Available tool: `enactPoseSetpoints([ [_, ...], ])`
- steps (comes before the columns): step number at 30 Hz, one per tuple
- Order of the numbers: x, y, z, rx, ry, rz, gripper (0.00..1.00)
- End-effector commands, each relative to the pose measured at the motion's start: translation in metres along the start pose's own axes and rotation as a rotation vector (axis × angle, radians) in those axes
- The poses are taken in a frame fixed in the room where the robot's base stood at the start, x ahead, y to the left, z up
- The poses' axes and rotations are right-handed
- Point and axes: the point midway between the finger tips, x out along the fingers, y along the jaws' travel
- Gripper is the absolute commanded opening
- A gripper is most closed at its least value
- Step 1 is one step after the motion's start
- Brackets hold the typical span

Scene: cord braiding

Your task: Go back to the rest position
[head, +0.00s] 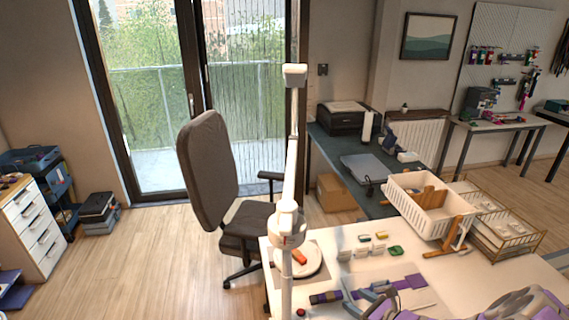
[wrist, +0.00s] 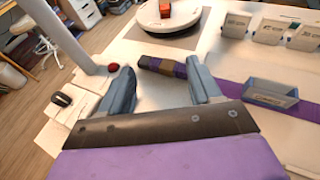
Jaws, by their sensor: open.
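My gripper (wrist: 162,84) is open in the wrist view, with its two blue-grey fingers apart and nothing held between them. In the head view my gripper (head: 368,299) is low over the front of the white table (head: 335,240). A purple and brown bundle (wrist: 180,70) lies just beyond the fingertips; it also shows in the head view (head: 326,297). A purple strap (wrist: 225,92) runs to the right of the fingers. A small blue-grey tray (wrist: 270,93) is beside the right finger.
A round white device (head: 312,263) bears an orange-red block (head: 299,257). A pale upright pole (head: 291,180) rises near the table's left edge. A white basket (head: 408,207) and wire racks (head: 525,238) stand at the back right. An office chair (head: 215,175) stands beyond the table.

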Motion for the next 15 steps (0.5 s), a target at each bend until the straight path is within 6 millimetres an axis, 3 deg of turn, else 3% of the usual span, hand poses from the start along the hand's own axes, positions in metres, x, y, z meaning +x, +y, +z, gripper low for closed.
enactPoseSetpoints([
  [8, 0.005, 0.028, 0.045, -0.137, -0.042, 0.108, 0.63],
  [15, 0.007, 0.074, 0.098, -0.315, -0.09, 0.256, 0.63],
])
